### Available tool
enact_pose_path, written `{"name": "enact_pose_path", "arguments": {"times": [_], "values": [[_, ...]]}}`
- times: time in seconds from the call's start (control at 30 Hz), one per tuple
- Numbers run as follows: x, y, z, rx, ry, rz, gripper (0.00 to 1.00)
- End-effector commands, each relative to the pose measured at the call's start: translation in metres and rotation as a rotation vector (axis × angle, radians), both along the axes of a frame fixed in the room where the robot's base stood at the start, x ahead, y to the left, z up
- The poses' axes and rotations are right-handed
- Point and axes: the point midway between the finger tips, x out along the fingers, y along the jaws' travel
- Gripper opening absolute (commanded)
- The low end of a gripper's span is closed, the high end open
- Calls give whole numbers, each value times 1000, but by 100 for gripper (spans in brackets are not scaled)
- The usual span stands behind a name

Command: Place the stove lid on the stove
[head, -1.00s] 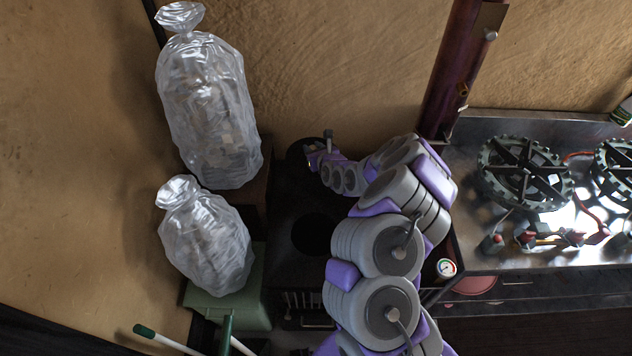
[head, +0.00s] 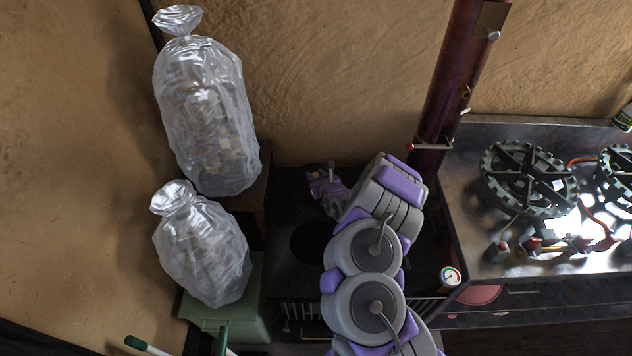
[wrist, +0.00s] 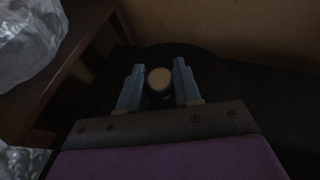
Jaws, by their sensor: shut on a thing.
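The black stove (head: 283,222) stands against the clay wall in the head view, with a dark round opening (head: 308,243) in its top. The stove lid is a dark disc with a pale-topped knob (wrist: 159,79). My gripper (wrist: 158,84) is shut around this knob, one finger on each side. In the head view my gripper (head: 326,182) is over the back of the stove top, behind the opening. The lid's dark edge blends with the black stove, so I cannot tell whether it touches the top. My arm hides the stove's right part.
Two clear plastic bags (head: 207,120) (head: 203,250) stand at the left, the front one on a green box (head: 235,310). A rusty pipe (head: 452,75) rises behind the stove. A metal counter with burners (head: 527,178) is at the right.

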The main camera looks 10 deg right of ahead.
Motion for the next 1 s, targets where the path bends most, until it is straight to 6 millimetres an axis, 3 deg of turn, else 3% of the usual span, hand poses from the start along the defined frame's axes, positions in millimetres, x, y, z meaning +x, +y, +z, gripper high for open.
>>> {"name": "enact_pose_path", "arguments": {"times": [0.13,0.57,0.6,0.83,1.0], "values": [[0,0,-19,-2,1,2,0],[0,0,-22,-1,-1,0,0],[0,0,-22,0,0,0,37],[0,0,-22,0,1,1,59],[0,0,-23,0,2,1,59]]}}
